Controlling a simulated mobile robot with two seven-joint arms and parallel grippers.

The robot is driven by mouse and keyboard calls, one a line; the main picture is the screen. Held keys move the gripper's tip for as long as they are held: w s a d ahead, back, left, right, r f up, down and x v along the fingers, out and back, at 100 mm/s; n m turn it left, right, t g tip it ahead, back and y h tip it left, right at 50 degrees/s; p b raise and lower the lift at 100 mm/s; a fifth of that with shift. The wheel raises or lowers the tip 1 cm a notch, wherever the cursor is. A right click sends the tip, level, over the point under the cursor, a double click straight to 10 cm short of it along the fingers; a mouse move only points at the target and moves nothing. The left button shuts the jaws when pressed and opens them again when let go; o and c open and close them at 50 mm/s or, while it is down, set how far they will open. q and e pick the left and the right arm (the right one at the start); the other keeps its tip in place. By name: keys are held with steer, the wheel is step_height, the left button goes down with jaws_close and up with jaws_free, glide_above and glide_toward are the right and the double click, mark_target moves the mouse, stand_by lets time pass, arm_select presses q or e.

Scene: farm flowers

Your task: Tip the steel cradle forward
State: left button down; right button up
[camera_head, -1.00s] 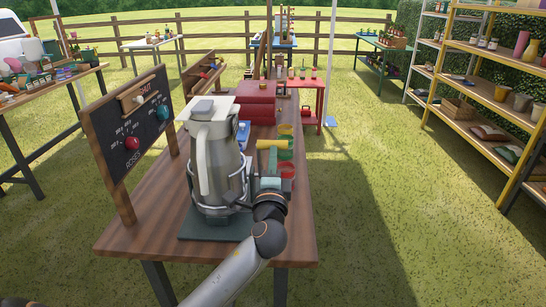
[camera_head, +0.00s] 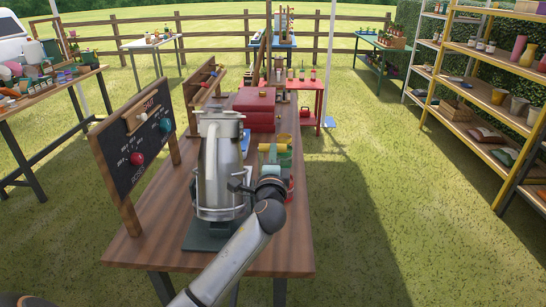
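A pale grey jug (camera_head: 211,165) with a big handle facing me stands in the steel cradle (camera_head: 220,212), on a dark green base (camera_head: 208,238) at the near end of the wooden table. The jug looks about upright. My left gripper (camera_head: 245,187) is at the right side of the cradle, close to its steel frame. Its fingers are small and partly hidden, so I cannot tell whether they touch the frame or are shut. My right gripper is not in view.
A black sign board (camera_head: 133,146) with red and teal knobs stands left of the jug. Coloured cups (camera_head: 283,158) sit behind my gripper, and a red box (camera_head: 254,101) is farther back. The table's near right corner (camera_head: 290,255) is bare.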

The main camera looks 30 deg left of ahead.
arm_select(q)
steer(key=shift+x, duration=1.95)
steer(key=w+a+f+g+p, duration=0.1)
steer(key=w+a, duration=0.2)
steer(key=w, duration=0.2)
steer(key=shift+w+a+f+h+p, duration=0.2)
steer(key=shift+w+f+h+p, duration=0.1)
steer(key=shift+f+h+p, duration=0.1)
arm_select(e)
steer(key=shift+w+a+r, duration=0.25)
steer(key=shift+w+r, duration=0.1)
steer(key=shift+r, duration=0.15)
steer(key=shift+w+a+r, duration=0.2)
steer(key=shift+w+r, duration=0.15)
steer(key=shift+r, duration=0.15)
arm_select(q)
steer(key=shift+w, duration=0.15)
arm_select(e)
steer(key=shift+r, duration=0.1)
arm_select(q)
steer(key=s+d+r+p, duration=0.4)
steer(key=s+r, duration=0.3)
steer(key=r, duration=0.4)
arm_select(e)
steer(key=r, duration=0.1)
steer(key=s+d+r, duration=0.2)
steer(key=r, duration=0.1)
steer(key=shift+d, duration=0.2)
